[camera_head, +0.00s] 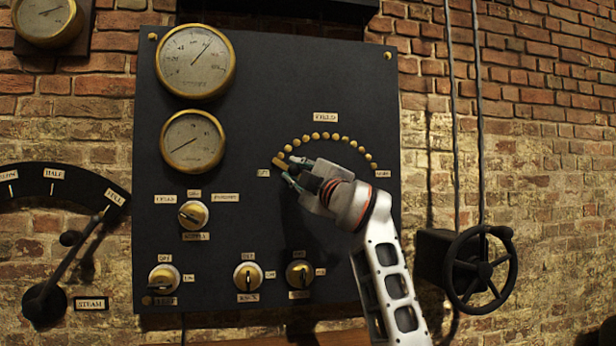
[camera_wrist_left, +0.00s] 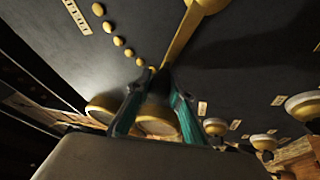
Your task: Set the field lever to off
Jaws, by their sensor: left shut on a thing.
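The field lever is a brass bar on the dark panel (camera_head: 240,120), under a "FIELD" label (camera_head: 325,117). Its brass tip (camera_head: 279,161) shows at the left end of an arc of brass studs (camera_head: 325,136), close to the small label that seems to read "OFF" (camera_head: 263,173). My left gripper (camera_head: 290,170) is shut on the lever near its tip and hides the rest, including the pivot. In the left wrist view the brass lever (camera_wrist_left: 182,35) runs down to the teal-edged fingertips (camera_wrist_left: 162,74). My right gripper is not in view.
Two brass gauges (camera_head: 195,62) (camera_head: 193,141) sit at the panel's upper left. Several rotary knobs (camera_head: 193,215) are below. A steam lever (camera_head: 78,250) is at the far left, and a black handwheel (camera_head: 480,270) at the right. The panel's upper right is clear.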

